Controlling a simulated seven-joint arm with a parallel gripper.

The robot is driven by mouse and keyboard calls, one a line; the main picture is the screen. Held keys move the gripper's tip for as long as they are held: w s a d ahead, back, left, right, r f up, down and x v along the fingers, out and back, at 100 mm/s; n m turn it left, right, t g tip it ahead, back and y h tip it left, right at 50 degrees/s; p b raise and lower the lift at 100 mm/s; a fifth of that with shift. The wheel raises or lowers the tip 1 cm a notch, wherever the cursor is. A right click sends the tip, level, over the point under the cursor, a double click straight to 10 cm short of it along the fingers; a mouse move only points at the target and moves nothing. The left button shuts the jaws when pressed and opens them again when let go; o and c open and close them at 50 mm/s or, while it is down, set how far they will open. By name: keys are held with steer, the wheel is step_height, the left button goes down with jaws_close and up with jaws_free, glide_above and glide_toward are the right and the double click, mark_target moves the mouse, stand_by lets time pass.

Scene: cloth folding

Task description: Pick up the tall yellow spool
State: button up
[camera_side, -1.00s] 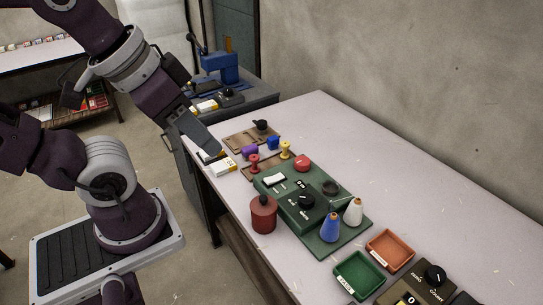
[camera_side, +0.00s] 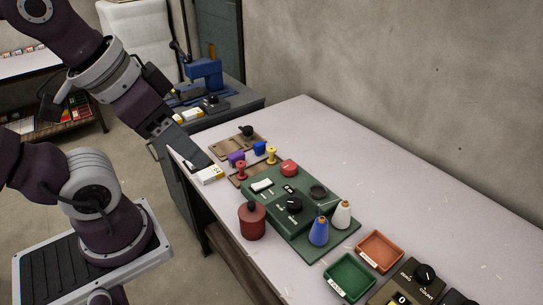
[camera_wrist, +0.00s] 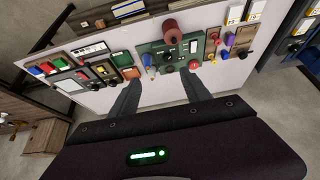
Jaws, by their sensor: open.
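The tall yellow spool (camera_side: 271,155) stands upright on a brown wooden board at the far left part of the bench.
A white box (camera_side: 211,175) lies by my gripper. The bench's wall side is clear.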

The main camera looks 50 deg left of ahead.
steer(key=w+a+f+t+y, duration=0.1)
steer(key=w+a, duration=0.2)
steer(key=w, duration=0.5)
steer(key=w+a+y, duration=0.1)
steer(key=w+a, duration=0.2)
steer(key=w, duration=0.4)
steer(key=n+t, duration=0.1)
steer(key=t, duration=0.4)
glide_above(270, 150)
steer(key=s+d, duration=0.3)
step_height(270, 150, down, 21)
steer(key=shift+n+t+y, duration=0.4)
steer(key=shift+n+t, duration=0.3)
steer(key=shift+t, duration=0.2)
steer(key=f, duration=0.2)
steer(key=s+a+f, duration=0.1)
steer(key=f, duration=0.2)
steer(key=s+a+f, duration=0.1)
steer(key=f, duration=0.2)
steer(key=shift+f, duration=0.1)
steer(key=x, duration=0.3)
steer(key=f+x, duration=0.1)
steer(key=x, duration=0.2)
steer(key=shift+w+f, duration=0.15)
jaws_close()
